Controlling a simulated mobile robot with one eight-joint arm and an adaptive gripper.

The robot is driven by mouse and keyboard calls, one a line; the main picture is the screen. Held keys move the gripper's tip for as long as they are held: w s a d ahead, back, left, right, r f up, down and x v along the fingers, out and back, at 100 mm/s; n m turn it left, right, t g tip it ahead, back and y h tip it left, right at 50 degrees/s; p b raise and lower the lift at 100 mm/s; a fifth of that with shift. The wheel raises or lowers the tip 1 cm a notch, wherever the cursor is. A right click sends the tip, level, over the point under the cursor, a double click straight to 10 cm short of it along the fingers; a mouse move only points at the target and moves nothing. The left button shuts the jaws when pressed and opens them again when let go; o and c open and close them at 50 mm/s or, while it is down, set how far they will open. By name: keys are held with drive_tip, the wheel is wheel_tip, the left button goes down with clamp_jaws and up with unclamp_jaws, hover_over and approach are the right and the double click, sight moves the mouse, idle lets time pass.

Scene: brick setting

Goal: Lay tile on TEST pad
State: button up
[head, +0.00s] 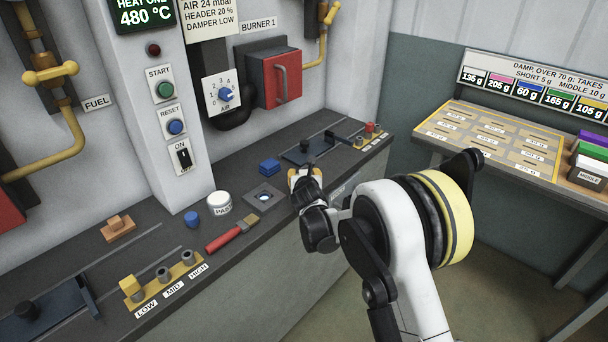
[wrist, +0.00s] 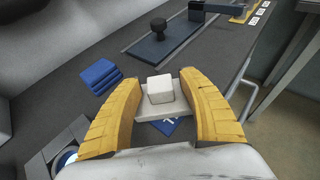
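My gripper (wrist: 163,76) has its yellow fingers spread on both sides of a pale block with a small white cube on a flat slab (wrist: 160,90). Gaps show between the fingers and the cube; the slab's side edges run behind the fingers. A blue surface with a white mark (wrist: 166,127) shows just under the slab; I cannot read the mark or tell if they touch. In the head view my gripper (head: 304,178) is low over the dark bench. Blue tiles lie stacked (head: 269,166) to its left, also in the wrist view (wrist: 101,76). No TEST label is readable.
Left of my gripper on the bench are a grey plate with a lit round spot (head: 251,204), a white PASTE jar (head: 219,203), a red-handled brush (head: 225,239) and a blue cylinder (head: 192,218). A black-knobbed slide (head: 305,148) lies beyond. A tile table (head: 433,149) stands right.

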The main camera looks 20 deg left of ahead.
drive_tip(key=shift+r, duration=0.3)
drive_tip(key=p+v, duration=0.3)
drive_tip(key=v, duration=0.9)
drive_tip(key=shift+d+f, duration=0.1)
drive_tip(key=s+d+r+m+g+h, duration=0.1)
drive_tip(key=s+d+r+m, duration=0.1)
drive_tip(key=d+r+m, duration=0.55)
drive_tip(key=s+d+r+m+h, duration=0.2)
drive_tip(key=d+m, duration=0.3)
drive_tip(key=d, duration=0.6)
drive_tip(key=s+d+r+m+g+h, duration=0.1)
drive_tip(key=s+d+r+m, duration=0.1)
drive_tip(key=d+r+m, duration=0.45)
drive_tip(key=s+d+f+m+g, duration=0.1)
drive_tip(key=s+d+f+m, duration=0.1)
drive_tip(key=s+d+m, duration=0.7)
drive_tip(key=s+d+f+m+g+h, duration=0.1)
drive_tip(key=s+d+m+g, duration=0.1)
drive_tip(key=s+d+m, duration=0.7)
drive_tip(key=s+m, duration=0.3)
drive_tip(key=s, duration=0.3)
drive_tip(key=shift+s+f+g, duration=0.25)
drive_tip(key=shift+f+g, duration=0.05)
drive_tip(key=shift+f, duration=0.05)
